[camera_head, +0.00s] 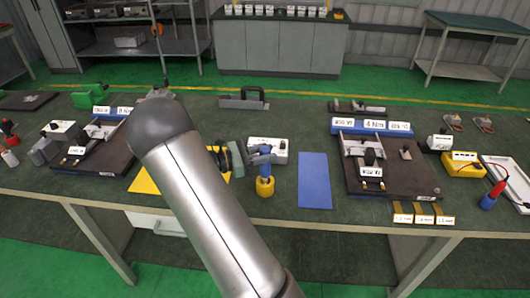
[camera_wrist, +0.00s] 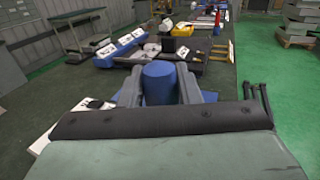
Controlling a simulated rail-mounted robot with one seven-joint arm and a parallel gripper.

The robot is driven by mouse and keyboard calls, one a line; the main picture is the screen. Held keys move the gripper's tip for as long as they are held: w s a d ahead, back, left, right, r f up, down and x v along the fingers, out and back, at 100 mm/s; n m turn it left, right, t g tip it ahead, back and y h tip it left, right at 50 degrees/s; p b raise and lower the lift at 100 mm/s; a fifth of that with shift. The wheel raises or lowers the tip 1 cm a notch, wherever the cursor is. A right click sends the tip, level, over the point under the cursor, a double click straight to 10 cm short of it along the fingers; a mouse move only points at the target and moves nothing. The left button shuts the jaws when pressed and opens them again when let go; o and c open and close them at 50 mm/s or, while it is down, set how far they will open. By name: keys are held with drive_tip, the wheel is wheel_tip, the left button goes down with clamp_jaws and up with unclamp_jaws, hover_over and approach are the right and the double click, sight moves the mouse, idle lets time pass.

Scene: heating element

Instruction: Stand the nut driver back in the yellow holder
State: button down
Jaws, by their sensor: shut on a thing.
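The blue-handled nut driver (camera_head: 265,169) is upright at the yellow holder (camera_head: 265,187) near the table's front edge, in the middle of the head view. Its lower part meets the holder's top; how deep it sits I cannot tell. My gripper (camera_head: 262,158) comes in from the left and is shut around the handle. In the wrist view the blue handle (camera_wrist: 158,83) stands between my two grey fingers (camera_wrist: 158,92). The holder is hidden there.
A blue mat (camera_head: 314,181) lies right of the holder, and a white box (camera_head: 268,149) stands just behind it. A dark fixture board (camera_head: 400,180) is farther right. A yellow mat (camera_head: 144,184) lies left, partly behind my arm. A red-handled tool (camera_head: 495,190) stands far right.

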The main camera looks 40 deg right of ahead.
drive_tip(key=shift+f+b, duration=0.5)
drive_tip(key=shift+f, duration=0.45)
drive_tip(key=c, duration=1)
unclamp_jaws()
drive_tip(key=b+v, duration=0.3)
drive_tip(key=v, duration=1.4)
drive_tip(key=shift+a, duration=0.2)
drive_tip(key=s+a+m+t+y, duration=0.1)
drive_tip(key=s+m+y, duration=0.4)
drive_tip(key=s+y, duration=0.6)
drive_tip(key=s+a+m+t+y, duration=0.5)
drive_tip(key=s+a+m, duration=0.3)
drive_tip(key=s+a, duration=0.3)
drive_tip(key=s+t, duration=0.1)
drive_tip(key=s, duration=0.2)
drive_tip(key=shift+s+y, duration=0.3)
